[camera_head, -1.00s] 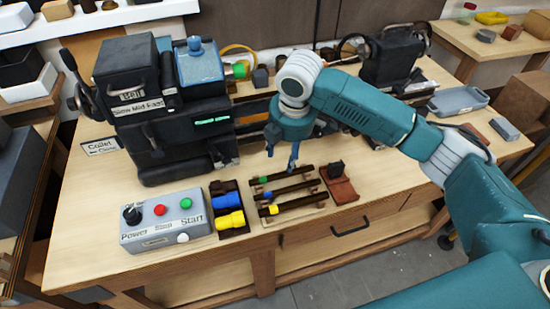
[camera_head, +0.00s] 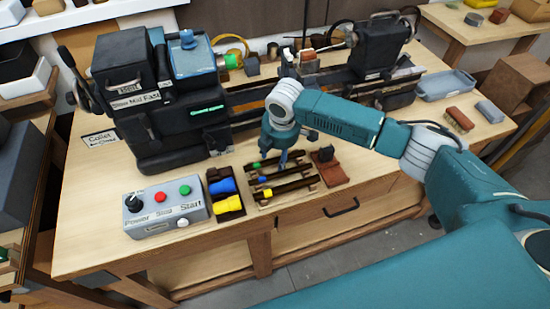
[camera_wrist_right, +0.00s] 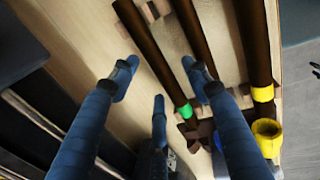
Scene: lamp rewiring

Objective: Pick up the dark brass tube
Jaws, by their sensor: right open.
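Three dark brown tubes lie side by side on a wooden rack. The far one (camera_wrist_right: 150,50) has a green band, the middle one (camera_wrist_right: 190,28) a blue mark in the head view, and the near one (camera_wrist_right: 254,50) a yellow band. I cannot tell by colour which is the dark brass tube. My right gripper (camera_head: 283,160) is open and points down at the rack's far side. In the right wrist view its blue fingers (camera_wrist_right: 160,85) are spread over the green-banded tube, with nothing held. A finger hides part of the middle tube. My left gripper is not in view.
A dark lathe (camera_head: 150,125) stands behind the rack. A grey control box (camera_head: 165,210) and a tray with blue and yellow pieces (camera_head: 229,205) are to the left. A brown block stand (camera_head: 330,175) is close on the right. A grey tray (camera_head: 445,85) lies farther right.

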